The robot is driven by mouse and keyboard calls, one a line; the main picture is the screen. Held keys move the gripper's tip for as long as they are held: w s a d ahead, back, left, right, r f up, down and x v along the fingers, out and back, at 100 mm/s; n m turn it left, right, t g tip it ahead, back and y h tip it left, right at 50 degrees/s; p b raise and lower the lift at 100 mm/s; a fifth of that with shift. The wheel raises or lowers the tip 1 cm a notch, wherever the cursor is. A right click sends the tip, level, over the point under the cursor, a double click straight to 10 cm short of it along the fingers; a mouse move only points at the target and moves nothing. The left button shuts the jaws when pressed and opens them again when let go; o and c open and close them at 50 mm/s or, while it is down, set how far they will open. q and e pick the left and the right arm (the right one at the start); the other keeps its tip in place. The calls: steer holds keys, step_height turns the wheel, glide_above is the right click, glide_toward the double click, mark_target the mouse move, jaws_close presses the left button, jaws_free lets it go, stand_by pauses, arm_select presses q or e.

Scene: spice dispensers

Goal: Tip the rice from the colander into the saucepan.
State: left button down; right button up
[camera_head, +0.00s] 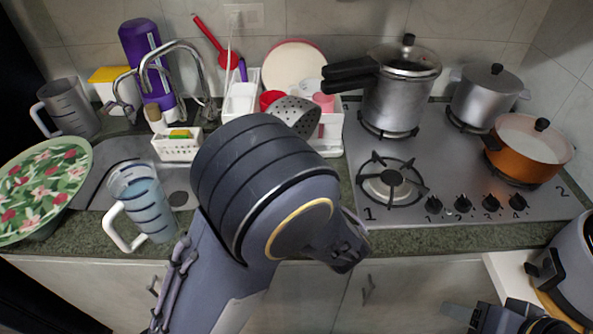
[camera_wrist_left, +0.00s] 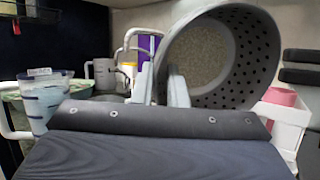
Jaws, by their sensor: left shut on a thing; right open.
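The grey perforated colander (camera_head: 297,115) shows partly above my left arm in the head view. In the left wrist view the colander (camera_wrist_left: 262,55) is large, with its mouth facing the camera and pale grainy rice (camera_wrist_left: 197,58) inside. My left gripper (camera_wrist_left: 166,88) is shut on the colander near its rim; the exact contact is hard to see. The head view hides these fingers behind my arm. An orange saucepan (camera_head: 527,165) with a black-knobbed lid sits on the front right burner. My right gripper (camera_head: 507,320) is open and empty at the bottom right, below the counter edge.
A pressure cooker (camera_head: 402,90) and a silver pot (camera_head: 484,98) stand on the rear burners. The front left burner (camera_head: 390,184) is empty. A blue-striped jug (camera_head: 143,203) stands left of my arm. A dish rack (camera_head: 330,130) is behind. A grey appliance (camera_head: 575,260) stands at right.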

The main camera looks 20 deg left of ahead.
arm_select(q)
steer(key=shift+s+d+f+m+t+y, duration=0.2)
steer(key=shift+d+m+t+y, duration=0.1)
steer(key=shift+d+t+y, duration=0.3)
stand_by(0.9)
